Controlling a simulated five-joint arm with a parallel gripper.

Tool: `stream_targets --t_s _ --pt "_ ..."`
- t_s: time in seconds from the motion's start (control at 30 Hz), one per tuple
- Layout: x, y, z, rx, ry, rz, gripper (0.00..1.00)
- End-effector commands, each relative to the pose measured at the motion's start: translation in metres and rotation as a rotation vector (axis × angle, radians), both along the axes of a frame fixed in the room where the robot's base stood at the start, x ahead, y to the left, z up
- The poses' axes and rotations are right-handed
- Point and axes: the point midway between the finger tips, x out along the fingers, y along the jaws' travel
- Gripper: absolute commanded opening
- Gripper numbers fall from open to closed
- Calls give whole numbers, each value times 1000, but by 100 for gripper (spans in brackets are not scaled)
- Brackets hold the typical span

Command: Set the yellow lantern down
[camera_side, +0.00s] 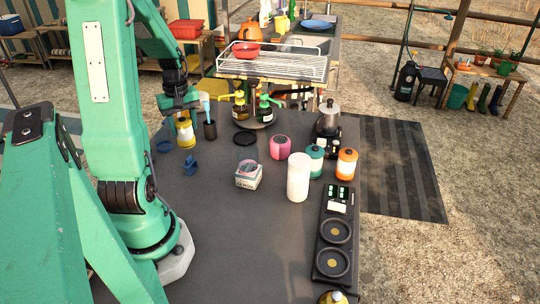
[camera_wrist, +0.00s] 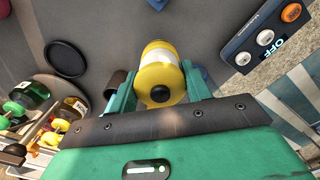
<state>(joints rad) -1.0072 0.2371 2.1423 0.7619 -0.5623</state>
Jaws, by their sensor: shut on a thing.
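The yellow lantern (camera_side: 185,134) has a pale middle band and a dark cap. In the side view it is upright below my gripper (camera_side: 182,112), at the far left part of the dark table (camera_side: 220,230). In the wrist view the lantern (camera_wrist: 160,75) is between the two green fingers of my gripper (camera_wrist: 160,92), which are shut on it. I cannot tell whether its base touches the table.
A dark cup (camera_side: 209,130) with a light blue tool stands just right of the lantern. A blue item (camera_side: 191,165) lies nearer on the table. A black disc (camera_side: 245,138), a pink speaker-like thing (camera_side: 280,147) and a white cylinder (camera_side: 298,177) are further right. The table's near middle is clear.

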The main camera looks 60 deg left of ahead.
Motion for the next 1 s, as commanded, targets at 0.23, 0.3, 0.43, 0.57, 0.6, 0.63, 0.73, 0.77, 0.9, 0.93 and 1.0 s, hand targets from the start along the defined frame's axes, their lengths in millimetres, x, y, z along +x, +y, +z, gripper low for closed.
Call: stream_targets --t_s 0.23,0.3,0.43,0.57,0.6,0.63,0.73,0.77,0.9,0.93,1.0 --pt "0 -1 -27 -3 2 0 23" --pt "0 -1 -33 -3 2 0 23" --pt "0 0 -37 0 0 0 23" --pt "0 0 -36 0 0 0 23" --pt "0 0 -36 0 0 0 23" --pt "0 0 -36 0 0 0 23" --pt "0 0 -38 -1 0 0 23" --pt "0 0 -38 -1 0 0 23" --pt "0 -1 -39 -1 1 0 64" --pt "0 -1 -39 -1 1 0 70" --pt "0 -1 -39 -1 1 0 70"
